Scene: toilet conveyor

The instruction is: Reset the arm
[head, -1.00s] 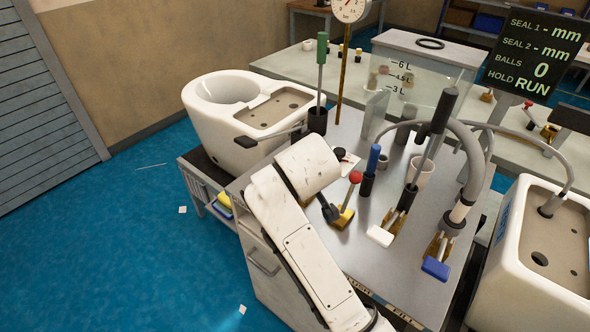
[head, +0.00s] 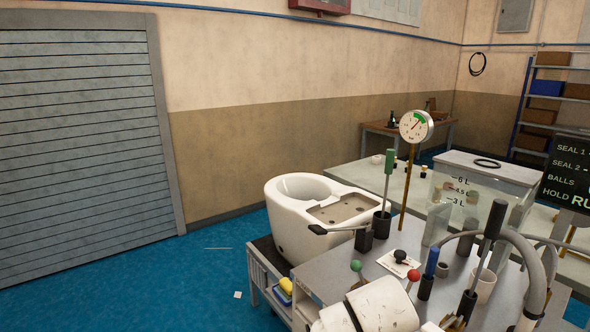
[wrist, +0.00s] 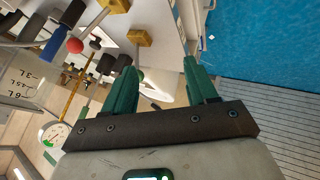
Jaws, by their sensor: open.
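My gripper (wrist: 160,68) shows in the wrist view with its two green fingers spread apart. Nothing is held between them. Beyond the fingers lie the metal workbench and its levers, seen tilted. My white arm shows only at the bottom edge of the head view, over the near side of the bench. The gripper itself cannot be made out in the head view.
The workbench (head: 330,284) carries a red-knobbed lever (head: 413,275), a blue-handled tool (head: 431,262), a green-handled tool (head: 389,163) and a dial gauge (head: 416,126). A white toilet (head: 290,228) stands behind it. Blue floor (head: 150,280) is open at left, before a grey shutter (head: 85,140).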

